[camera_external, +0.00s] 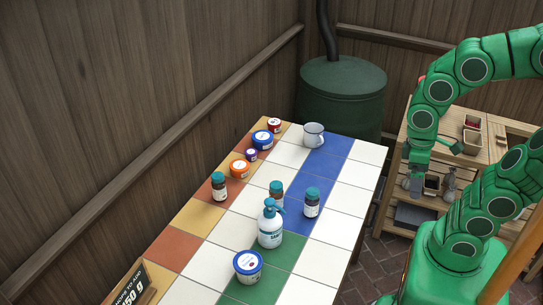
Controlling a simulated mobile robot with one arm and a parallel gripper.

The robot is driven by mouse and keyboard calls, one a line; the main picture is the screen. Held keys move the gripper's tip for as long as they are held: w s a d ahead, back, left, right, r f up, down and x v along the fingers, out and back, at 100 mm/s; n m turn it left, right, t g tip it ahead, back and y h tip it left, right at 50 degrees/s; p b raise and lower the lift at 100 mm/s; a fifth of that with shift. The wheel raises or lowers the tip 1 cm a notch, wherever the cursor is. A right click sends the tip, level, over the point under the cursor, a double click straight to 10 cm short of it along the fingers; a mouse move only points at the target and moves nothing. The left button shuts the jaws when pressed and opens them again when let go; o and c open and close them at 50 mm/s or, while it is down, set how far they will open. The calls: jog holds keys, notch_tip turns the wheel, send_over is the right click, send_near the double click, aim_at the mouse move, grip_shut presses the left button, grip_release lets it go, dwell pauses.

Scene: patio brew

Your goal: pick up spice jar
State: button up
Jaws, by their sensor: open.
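Three small dark jars with teal lids and white labels stand upright on the tiled table (205,262). One jar (220,192) is at the left, on the orange and yellow tiles. The second jar (276,188) is mid-table, partly hidden behind a white pump bottle. The third jar (312,207) stands on a blue tile to its right. I cannot tell which one is the spice jar. My gripper (412,188) hangs open and empty off the table's right side, in front of the wooden shelf, well apart from all jars.
The white pump bottle (270,232) stands among the jars. Blue-lidded tubs (248,266), an orange-lidded tub (239,169), small lidded jars and a grey mug (313,135) share the table. A sign (133,287) stands at the front left. The right-hand white tiles are clear.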

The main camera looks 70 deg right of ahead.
jog(key=shift+c, duration=1)
